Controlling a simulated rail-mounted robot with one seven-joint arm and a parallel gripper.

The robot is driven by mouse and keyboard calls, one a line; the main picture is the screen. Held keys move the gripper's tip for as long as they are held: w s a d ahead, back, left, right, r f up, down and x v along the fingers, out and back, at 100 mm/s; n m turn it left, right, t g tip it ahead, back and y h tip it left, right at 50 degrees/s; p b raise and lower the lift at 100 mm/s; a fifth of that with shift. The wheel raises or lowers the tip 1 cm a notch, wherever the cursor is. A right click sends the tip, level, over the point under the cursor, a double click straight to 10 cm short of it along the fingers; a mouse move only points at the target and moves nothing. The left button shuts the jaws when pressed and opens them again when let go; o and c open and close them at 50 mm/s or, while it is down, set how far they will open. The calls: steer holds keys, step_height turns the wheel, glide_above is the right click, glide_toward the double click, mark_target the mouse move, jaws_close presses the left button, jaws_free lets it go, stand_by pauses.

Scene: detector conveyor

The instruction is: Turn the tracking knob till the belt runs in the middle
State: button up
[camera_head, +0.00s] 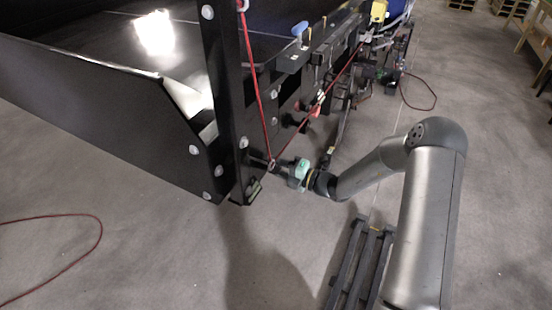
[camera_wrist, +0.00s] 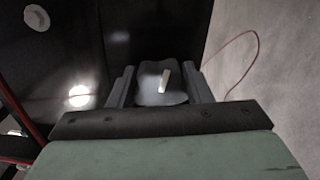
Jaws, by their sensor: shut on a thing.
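In the wrist view, the tracking knob (camera_wrist: 150,86) is a grey, lobed knob with a pale pointer mark that leans a little to the right at its top. My gripper (camera_wrist: 160,88) has one finger on each side of the knob and is shut on it. In the head view, my gripper (camera_head: 266,164) reaches the lower side of the black conveyor frame (camera_head: 230,100), and the knob is hidden there. The belt (camera_head: 120,45) is dark and shiny under a bright reflection; I cannot tell whether it runs in the middle.
A red cord (camera_head: 258,90) hangs down the frame close to my gripper and runs back along the side. A blue-topped knob (camera_head: 299,30) stands on the frame above. A dark pallet-like rack (camera_head: 358,265) lies on the floor below my arm.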

steer(key=shift+m+p, duration=1.2)
steer(key=shift+m, duration=0.5)
steer(key=o, duration=1)
steer(key=b+v, duration=0.3)
steer(key=v, duration=1.4)
steer(key=shift+s+d, duration=0.2)
